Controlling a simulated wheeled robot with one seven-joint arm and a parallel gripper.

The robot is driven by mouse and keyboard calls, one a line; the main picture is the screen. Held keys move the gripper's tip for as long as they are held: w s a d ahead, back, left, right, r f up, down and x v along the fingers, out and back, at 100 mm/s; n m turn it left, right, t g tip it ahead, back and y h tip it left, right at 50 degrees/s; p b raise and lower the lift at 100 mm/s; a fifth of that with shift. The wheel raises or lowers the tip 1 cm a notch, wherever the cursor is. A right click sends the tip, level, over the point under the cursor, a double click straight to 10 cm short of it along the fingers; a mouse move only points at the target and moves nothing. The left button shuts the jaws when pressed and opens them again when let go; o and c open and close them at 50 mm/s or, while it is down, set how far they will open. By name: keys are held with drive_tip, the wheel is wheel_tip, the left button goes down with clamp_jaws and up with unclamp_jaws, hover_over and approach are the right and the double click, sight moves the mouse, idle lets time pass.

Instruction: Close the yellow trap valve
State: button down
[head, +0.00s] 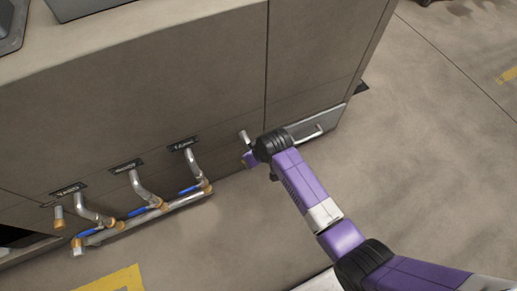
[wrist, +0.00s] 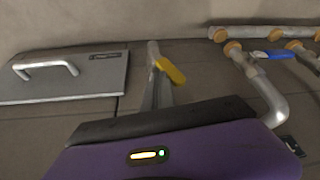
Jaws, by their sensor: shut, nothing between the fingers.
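The yellow valve handle (wrist: 171,72) shows in the wrist view, slanting beside the top of a short grey pipe (wrist: 153,50). In the head view the grey pipe end (head: 243,136) sticks out from the cabinet front, and the handle is mostly hidden by my arm. My gripper (wrist: 157,88) is shut and empty, with its narrow grey fingers right at the pipe and handle. I cannot tell whether they touch the handle. In the head view my gripper (head: 250,159) is at the cabinet, largely behind my black wrist joint.
Several bent pipes (head: 140,188) with blue handles (head: 190,189) run along the cabinet's foot at left. A grey panel with a bar handle (wrist: 45,68) is on the other side of the valve. The floor to the right is open.

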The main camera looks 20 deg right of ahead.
drive_tip(key=a+f+n+h+b, duration=0.2)
drive_tip(key=a+f+h+b, duration=0.3)
drive_tip(key=a+h+b, duration=0.3)
drive_tip(key=shift+f+t+h+b, duration=0.3)
drive_tip(key=shift+f+h+b, duration=0.15)
drive_tip(key=shift+h, duration=0.55)
drive_tip(key=shift+s+a+f, duration=0.1)
drive_tip(key=shift+a+f, duration=0.05)
